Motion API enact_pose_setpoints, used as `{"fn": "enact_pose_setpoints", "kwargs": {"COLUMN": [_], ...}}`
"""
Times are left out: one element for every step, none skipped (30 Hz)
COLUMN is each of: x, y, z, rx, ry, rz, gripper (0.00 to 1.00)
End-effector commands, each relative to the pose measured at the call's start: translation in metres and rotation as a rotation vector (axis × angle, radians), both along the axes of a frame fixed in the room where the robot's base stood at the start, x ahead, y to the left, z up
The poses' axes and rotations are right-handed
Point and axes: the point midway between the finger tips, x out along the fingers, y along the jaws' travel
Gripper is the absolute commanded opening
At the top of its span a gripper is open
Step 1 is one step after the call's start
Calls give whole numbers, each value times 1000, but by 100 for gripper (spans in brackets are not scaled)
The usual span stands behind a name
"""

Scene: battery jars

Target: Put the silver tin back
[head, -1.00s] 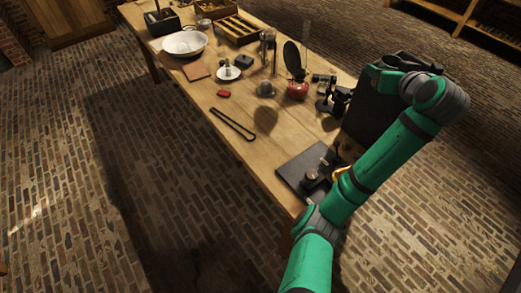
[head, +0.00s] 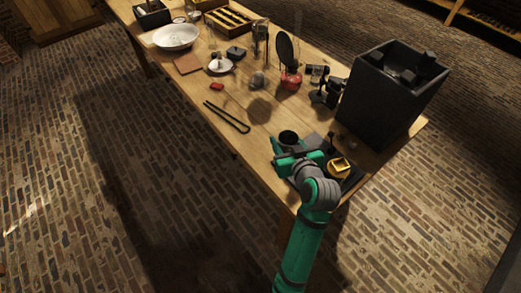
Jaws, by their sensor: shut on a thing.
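My gripper (head: 287,150) is low over the near end of the wooden table, at the left edge of a dark board. It is shut on a round, dark-looking vessel (head: 288,137) with a darker top, which shows just past the jaws. This may be the silver tin, but its silver colour cannot be made out. My wrist and green forearm hide its lower part, so I cannot tell whether it touches the table (head: 262,160).
The dark board (head: 352,183) bears a yellow-and-black piece (head: 340,166). A tall black box (head: 385,98) stands to the right. Black tongs (head: 227,117), a red flask (head: 291,80), a small grey dome (head: 258,79) and a white bowl (head: 176,37) lie farther back. Bare wood lies left of the gripper.

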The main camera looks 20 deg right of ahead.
Motion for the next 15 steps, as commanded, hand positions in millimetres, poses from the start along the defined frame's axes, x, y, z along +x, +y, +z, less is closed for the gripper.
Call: {"fn": "enact_pose_setpoints", "kwargs": {"x": [-3, -4, -5, -4, -3, 0, 4, 8, 16, 22, 28, 37, 43, 49, 58], "y": [8, 11, 14, 16, 17, 19, 20, 21, 23, 23, 24, 27, 28, 28, 29], "z": [-4, -5, -6, -7, -9, -10, -12, -15, -17, -20, -23, -27, -30, -33, -36], "rx": [0, 0, -1, 0, 0, 0, 1, 1, 0, 0, 0, 1, -1, 0, 0], "ry": [1, 0, 0, 0, -1, 0, 0, 0, 0, 1, -1, 1, 0, 1, 0], "rz": [9, 11, 14, 16, 17, 18, 20, 21, 22, 21, 21, 22, 22, 21, 21], "gripper": [20, 20, 20, 20, 20, 20, 20, 20, 20, 20, 20, 20, 20, 20, 20]}}
